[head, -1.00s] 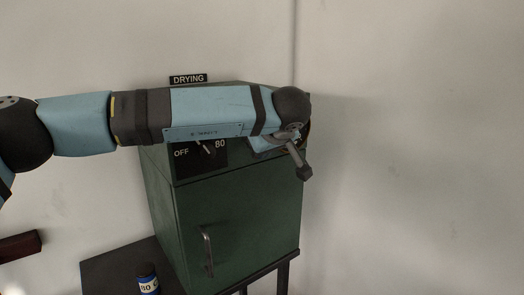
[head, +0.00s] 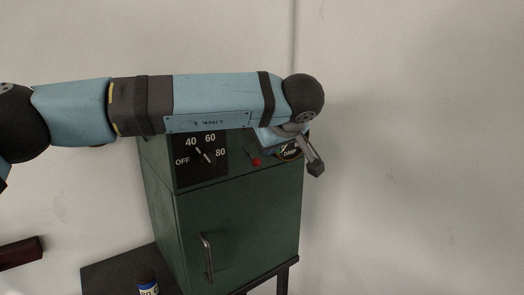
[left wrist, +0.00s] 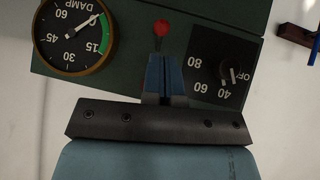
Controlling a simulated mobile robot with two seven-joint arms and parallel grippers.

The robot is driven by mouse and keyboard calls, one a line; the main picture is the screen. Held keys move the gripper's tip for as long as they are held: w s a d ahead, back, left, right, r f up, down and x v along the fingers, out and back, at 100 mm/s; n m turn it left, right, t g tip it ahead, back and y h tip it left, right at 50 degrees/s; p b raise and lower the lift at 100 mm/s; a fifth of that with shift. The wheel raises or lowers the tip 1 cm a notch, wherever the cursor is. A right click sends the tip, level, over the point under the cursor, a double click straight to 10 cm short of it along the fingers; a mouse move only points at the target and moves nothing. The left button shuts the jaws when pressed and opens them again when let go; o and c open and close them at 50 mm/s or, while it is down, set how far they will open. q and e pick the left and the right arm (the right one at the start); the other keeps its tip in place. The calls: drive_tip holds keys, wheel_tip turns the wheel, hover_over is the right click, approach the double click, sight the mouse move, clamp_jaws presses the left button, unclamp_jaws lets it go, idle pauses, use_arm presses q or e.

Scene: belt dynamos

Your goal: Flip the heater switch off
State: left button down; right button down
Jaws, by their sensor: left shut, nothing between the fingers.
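The heater is a green cabinet (head: 235,225) with a sloped control panel on top. A small switch lever with a red tip (head: 255,162) sits on the panel between the black dial and the round gauge. It also shows in the left wrist view (left wrist: 160,28), at the top centre. My left gripper (left wrist: 163,60) is shut and empty. Its blue fingertips are close to the lever's base in the wrist view; I cannot tell whether they touch. In the head view my forearm mostly hides the hand. My right gripper is in neither view.
The black dial (head: 183,173) reads OFF, 40, 60, 80. The DAMP gauge (left wrist: 72,35) is on the lever's other side. A door handle (head: 207,258) is on the cabinet front. A blue-banded bottle (head: 147,285) stands lower left. The wall at right is clear.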

use_arm(q)
drive_tip(key=s+f+b+v, duration=0.1)
drive_tip(key=v, duration=0.8)
drive_tip(key=shift+d+r+b, duration=0.15)
drive_tip(key=shift+d+b, duration=0.15)
drive_tip(key=shift+b, duration=0.1)
